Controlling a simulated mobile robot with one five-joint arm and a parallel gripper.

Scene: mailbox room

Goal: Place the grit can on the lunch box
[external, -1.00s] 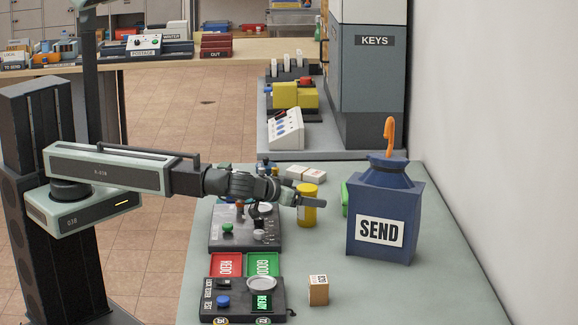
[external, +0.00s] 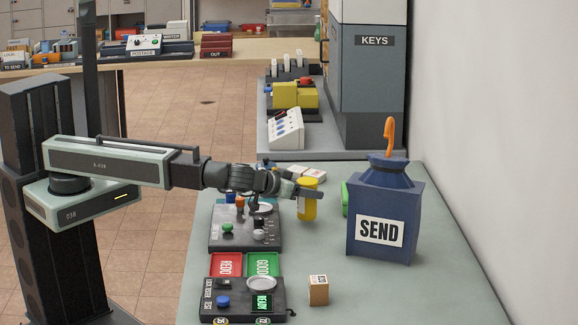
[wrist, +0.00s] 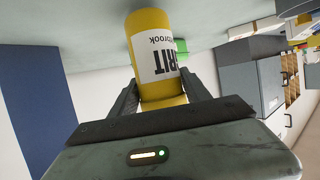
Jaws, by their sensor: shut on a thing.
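The grit can (external: 308,208) is a yellow cylinder with a white label. In the wrist view the can (wrist: 150,22) sits between the two dark fingers, with part of its label readable. My gripper (external: 306,192) is shut on the can and holds it upright, seemingly a little above the grey-green counter. A green thing (external: 345,198) stands just right of the can, mostly hidden behind the blue SEND box; I cannot tell for sure whether it is the lunch box.
The blue SEND box (external: 412,222) with an orange hook on top stands right of the can. A small tan box (external: 318,290) is at the front. Control panels (external: 245,240) and red and green trays line the counter's left side. White boxes (external: 313,174) lie behind the can.

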